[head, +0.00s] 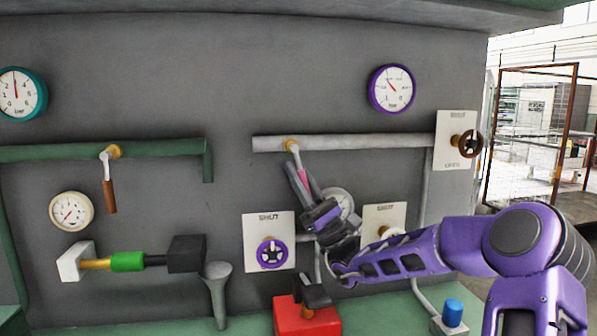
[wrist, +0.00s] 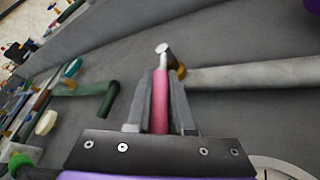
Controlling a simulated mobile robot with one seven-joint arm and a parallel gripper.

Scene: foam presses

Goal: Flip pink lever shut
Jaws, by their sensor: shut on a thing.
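The pink lever (head: 302,179) hangs down from a brass-coloured pivot (head: 291,144) on the pale grey pipe (head: 350,143). Its white upper arm leans slightly right going down. My gripper (head: 296,175) reaches up from below and is shut on the pink handle. In the wrist view the pink lever (wrist: 160,100) stands between the two grey fingers of my gripper (wrist: 160,85), with its white end beyond the fingertips. The lower end of the handle is hidden by my gripper.
A brown-handled lever (head: 109,192) hangs on the green pipe (head: 60,152) at left. A purple handwheel (head: 270,253) on a plate marked SHUT is below my gripper at left. A red box (head: 306,318) stands below. A gauge (head: 338,203) is partly behind my gripper.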

